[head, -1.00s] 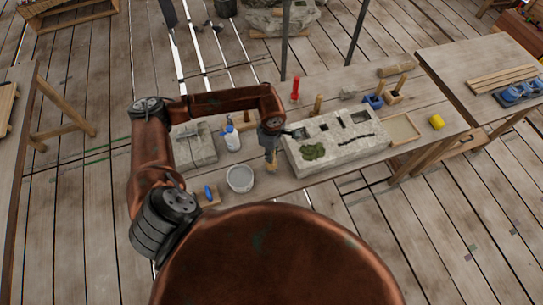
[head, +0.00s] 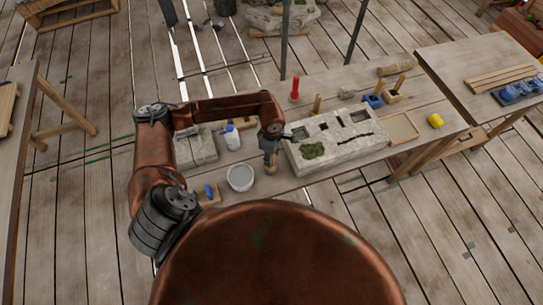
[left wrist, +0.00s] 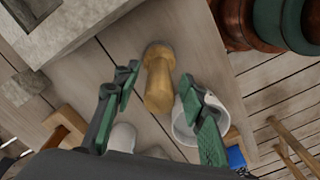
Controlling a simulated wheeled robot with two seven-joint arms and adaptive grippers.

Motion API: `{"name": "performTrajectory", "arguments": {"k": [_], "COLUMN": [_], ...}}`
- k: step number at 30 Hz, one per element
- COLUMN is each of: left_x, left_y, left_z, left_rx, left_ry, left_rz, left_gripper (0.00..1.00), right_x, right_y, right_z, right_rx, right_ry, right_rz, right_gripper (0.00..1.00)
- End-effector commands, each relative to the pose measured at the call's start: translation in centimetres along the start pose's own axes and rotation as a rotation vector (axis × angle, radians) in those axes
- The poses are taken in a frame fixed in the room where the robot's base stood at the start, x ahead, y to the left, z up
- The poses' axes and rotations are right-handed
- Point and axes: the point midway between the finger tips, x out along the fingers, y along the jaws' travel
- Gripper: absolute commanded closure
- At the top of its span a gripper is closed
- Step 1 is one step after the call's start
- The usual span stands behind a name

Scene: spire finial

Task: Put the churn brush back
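A pale wooden piece with a rounded, wider end (left wrist: 158,78), which looks like the churn brush, stands on the bench between the grey bucket and the stone slab. In the head view only its lower part (head: 271,168) shows under my left gripper (head: 270,146). In the left wrist view my left gripper (left wrist: 163,100) is open. Its green-padded fingers are on either side of the piece, with gaps visible. The grey bucket (head: 240,178) stands just left of it in the head view; it also shows in the left wrist view (left wrist: 187,128). My right gripper is not in view.
The stone slab (head: 345,150) with recesses and a moss patch lies close on the right. A white bottle (head: 231,138) and a small board with a blue item (head: 208,192) are on the left. A shallow tray (head: 402,128) and a yellow item (head: 435,120) are farther right.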

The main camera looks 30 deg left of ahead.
Motion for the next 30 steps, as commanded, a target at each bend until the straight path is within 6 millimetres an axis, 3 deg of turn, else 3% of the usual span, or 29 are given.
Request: {"name": "performTrajectory", "arguments": {"k": [7,11,22,30], "left_x": [-0.2,-1.3,-8.8,-12.0], "left_y": [0.0,0.1,0.2,0.0], "left_z": [0.0,0.0,0.0,0.0], "left_rx": [0.000,0.001,0.001,-0.001], "left_ry": [0.000,0.001,0.000,0.000], "left_rz": [0.000,0.003,0.005,0.001], "left_gripper": [0.62,0.62,0.62,0.62], "right_x": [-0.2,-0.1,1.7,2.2], "right_y": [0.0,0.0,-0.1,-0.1], "right_z": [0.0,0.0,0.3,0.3], "right_rx": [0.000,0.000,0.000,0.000], "right_ry": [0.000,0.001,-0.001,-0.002], "right_rz": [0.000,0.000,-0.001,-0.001], "right_gripper": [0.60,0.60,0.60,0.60]}}
